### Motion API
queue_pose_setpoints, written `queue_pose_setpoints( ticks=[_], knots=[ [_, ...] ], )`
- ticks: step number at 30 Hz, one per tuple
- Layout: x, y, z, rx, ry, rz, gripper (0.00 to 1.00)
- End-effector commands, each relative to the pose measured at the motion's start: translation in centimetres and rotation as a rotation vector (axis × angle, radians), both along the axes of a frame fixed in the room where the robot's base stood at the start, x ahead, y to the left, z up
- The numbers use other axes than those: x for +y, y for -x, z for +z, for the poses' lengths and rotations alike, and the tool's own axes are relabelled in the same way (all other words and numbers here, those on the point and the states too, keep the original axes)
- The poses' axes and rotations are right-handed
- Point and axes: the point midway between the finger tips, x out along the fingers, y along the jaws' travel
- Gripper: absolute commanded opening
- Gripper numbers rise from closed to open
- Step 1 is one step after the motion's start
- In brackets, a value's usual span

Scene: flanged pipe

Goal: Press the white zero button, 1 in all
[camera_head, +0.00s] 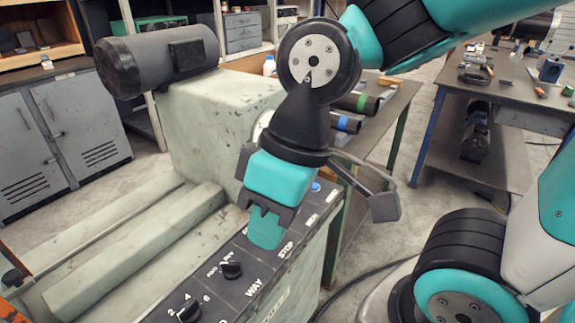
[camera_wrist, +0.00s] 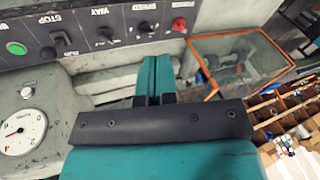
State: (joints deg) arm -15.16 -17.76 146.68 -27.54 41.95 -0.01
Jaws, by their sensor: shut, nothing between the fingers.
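My gripper (camera_head: 265,236) is shut and empty, its teal fingers pointing down over the machine's black control panel (camera_head: 252,268). In the head view it hides part of the panel beside the STOP label. The closed fingers also show in the wrist view (camera_wrist: 152,75), in front of and below the panel (camera_wrist: 80,24). I cannot make out a zero marking on any button. A small pale round knob or button (camera_wrist: 27,91) sits on the grey housing above a white dial gauge (camera_wrist: 22,132); I cannot tell if it is the zero button.
The panel carries a green button (camera_wrist: 17,48), black knobs (camera_wrist: 105,35) and a red knob (camera_wrist: 179,24). A blue button (camera_head: 316,187) sits at its far end. A glass-fronted box (camera_wrist: 232,65) stands right in the wrist view. A workbench (camera_head: 510,85) stands behind.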

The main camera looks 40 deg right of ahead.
Motion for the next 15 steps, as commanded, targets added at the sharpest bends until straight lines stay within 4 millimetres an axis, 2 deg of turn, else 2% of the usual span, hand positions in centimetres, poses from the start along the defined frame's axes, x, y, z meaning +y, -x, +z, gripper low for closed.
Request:
queue_pose_setpoints(
  ticks=[7, 10, 13, 15],
  knots=[
    [0.0, 0.0, 0.0, 0.0, 0.0, -0.001, 0.0],
    [0.0, -0.9, -0.3, 0.008, -0.012, -0.049, 0.0],
    [-0.3, -3.6, -1.4, 0.037, -0.053, -0.21, 0.0],
    [-1.0, -6.8, -2.8, 0.07, -0.106, -0.402, 0.0]
  ],
)
